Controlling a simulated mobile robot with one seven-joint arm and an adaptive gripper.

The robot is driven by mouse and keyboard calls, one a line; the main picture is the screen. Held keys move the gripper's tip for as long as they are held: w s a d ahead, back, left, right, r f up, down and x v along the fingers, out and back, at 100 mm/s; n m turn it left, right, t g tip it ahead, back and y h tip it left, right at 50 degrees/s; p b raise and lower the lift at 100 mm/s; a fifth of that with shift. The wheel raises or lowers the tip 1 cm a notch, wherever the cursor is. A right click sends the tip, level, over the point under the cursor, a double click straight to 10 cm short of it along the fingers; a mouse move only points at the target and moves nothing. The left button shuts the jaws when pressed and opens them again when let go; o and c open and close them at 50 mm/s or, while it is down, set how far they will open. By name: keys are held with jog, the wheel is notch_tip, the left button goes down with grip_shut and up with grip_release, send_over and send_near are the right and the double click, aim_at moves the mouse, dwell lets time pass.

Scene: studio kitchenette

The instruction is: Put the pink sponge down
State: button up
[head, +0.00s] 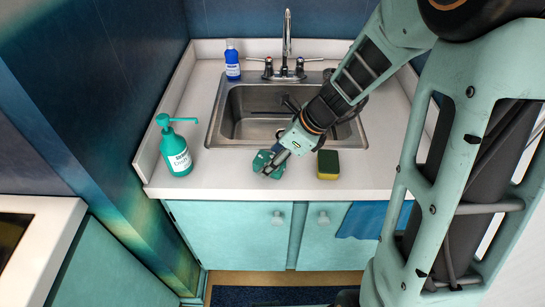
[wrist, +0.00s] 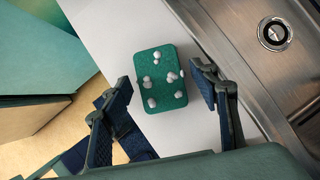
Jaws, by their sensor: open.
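No pink sponge shows in either view. A green sponge (head: 260,160) with white foam blobs lies on the counter just in front of the sink, partly hidden by my gripper in the head view. In the wrist view, this green sponge (wrist: 150,62) lies flat on the white counter near the sink edge. My gripper (head: 274,165) is open over it. In the wrist view, the fingers stand to the left and right of the sponge, with visible gaps.
A yellow and green sponge (head: 328,164) lies to the right on the counter. A teal pump bottle (head: 178,156) stands at left, and a blue bottle (head: 232,62) stands behind the sink (head: 225,122). The counter's front edge (head: 240,190) is close.

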jog(key=p+v, duration=0.3)
jog(key=v, duration=0.9)
jog(key=shift+r, duration=0.2)
jog(key=shift+w, duration=0.1)
